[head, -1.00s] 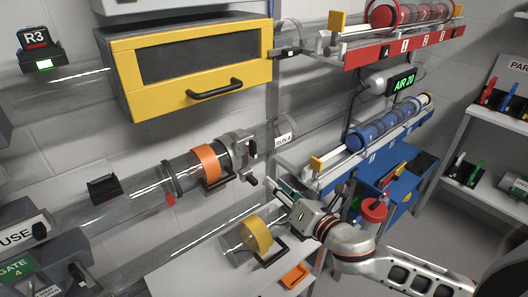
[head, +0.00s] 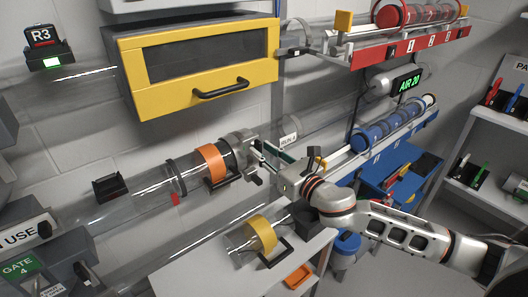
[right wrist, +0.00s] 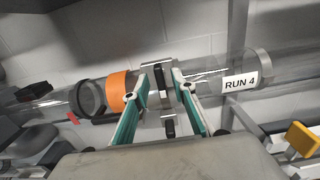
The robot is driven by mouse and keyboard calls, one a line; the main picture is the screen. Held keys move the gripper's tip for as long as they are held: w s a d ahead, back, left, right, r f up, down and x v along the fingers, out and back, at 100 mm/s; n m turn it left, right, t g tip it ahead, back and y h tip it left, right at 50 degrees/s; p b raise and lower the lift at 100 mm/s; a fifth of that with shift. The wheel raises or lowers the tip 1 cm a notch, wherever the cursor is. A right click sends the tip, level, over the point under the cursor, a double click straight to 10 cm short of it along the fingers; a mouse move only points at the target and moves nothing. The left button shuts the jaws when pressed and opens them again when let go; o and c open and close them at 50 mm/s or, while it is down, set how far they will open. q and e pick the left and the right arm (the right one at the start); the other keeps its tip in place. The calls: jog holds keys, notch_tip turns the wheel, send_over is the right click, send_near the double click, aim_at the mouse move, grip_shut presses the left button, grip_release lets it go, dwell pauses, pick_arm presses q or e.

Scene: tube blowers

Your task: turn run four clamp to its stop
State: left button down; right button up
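The run four clamp (head: 240,142) is a grey metal collar around the clear tube, just right of an orange band (head: 212,163). It also shows in the right wrist view (right wrist: 150,78), left of the RUN 4 label (right wrist: 240,83). My right gripper (head: 262,158) is at the clamp's right side. In the wrist view its two teal-sided fingers (right wrist: 162,76) stand apart on either side of a dark handle part of the clamp, with visible gaps. Whether either finger touches it I cannot tell. My left gripper is not in view.
A yellow cabinet (head: 190,68) hangs above the tube. A rack of blue canisters (head: 385,132) lies to the right, behind my right arm. Red canisters (head: 420,14) sit above it.

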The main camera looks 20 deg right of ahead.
jog(key=shift+w, duration=0.1)
grip_shut()
